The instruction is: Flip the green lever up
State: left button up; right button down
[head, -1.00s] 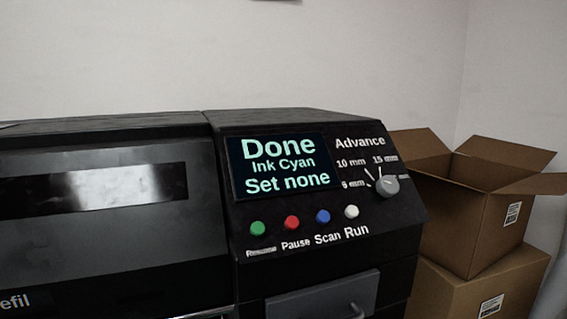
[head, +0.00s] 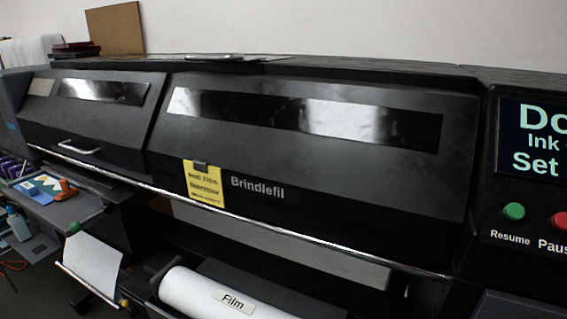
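I cannot make out a lever that is clearly green in the head view. A small greenish part (head: 74,228) shows at the lower left, above a hanging white sheet; it is too small to tell what it is. A round green button (head: 514,211) labelled Resume is on the control panel at the right edge. The wide black printer (head: 340,180), marked Brindlefil, fills most of the view. Neither of my grippers is in view.
A white roll labelled Film (head: 205,297) sits low in front of the printer. A yellow note (head: 204,184) hangs on the front cover. A grey side table (head: 75,208) at the left holds small items, including an orange one (head: 66,189). A brown board (head: 115,28) leans at the back left.

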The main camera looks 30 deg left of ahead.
aim_at(76, 226)
jog(key=u, duration=2.4)
jog(key=i+l+u, duration=0.1)
jog(key=u, duration=0.5)
